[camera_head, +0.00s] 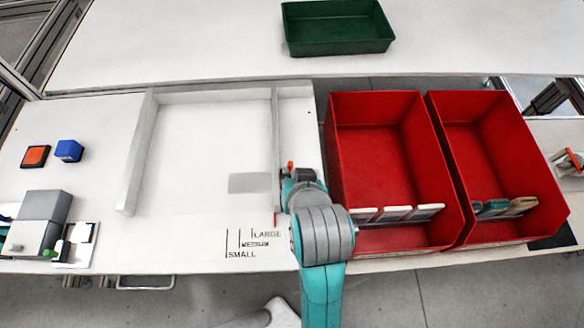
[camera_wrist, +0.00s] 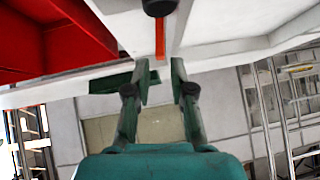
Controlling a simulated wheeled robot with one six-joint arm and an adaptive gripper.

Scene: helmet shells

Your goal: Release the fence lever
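The fence on the white table is a raised white frame; its right rail (camera_head: 276,130) runs toward my arm. In the wrist view a black round knob (camera_wrist: 160,6) with a red bar (camera_wrist: 160,38), which looks like the fence lever, lies just beyond the fingertips. In the head view a small orange-red piece (camera_head: 290,166) shows beside the rail, by my wrist. My gripper (camera_wrist: 161,72) is open, its two green fingers apart with nothing held between them. The bar lines up with the gap. In the head view my arm hides the fingertips.
Two red bins (camera_head: 375,105) (camera_head: 480,110) stand close to the right of my arm, with several pieces along their near ends. A green tray (camera_head: 338,30) sits on the far table. Printed size marks (camera_head: 250,243) lie at the front edge. Blocks (camera_head: 40,215) stand at the left.

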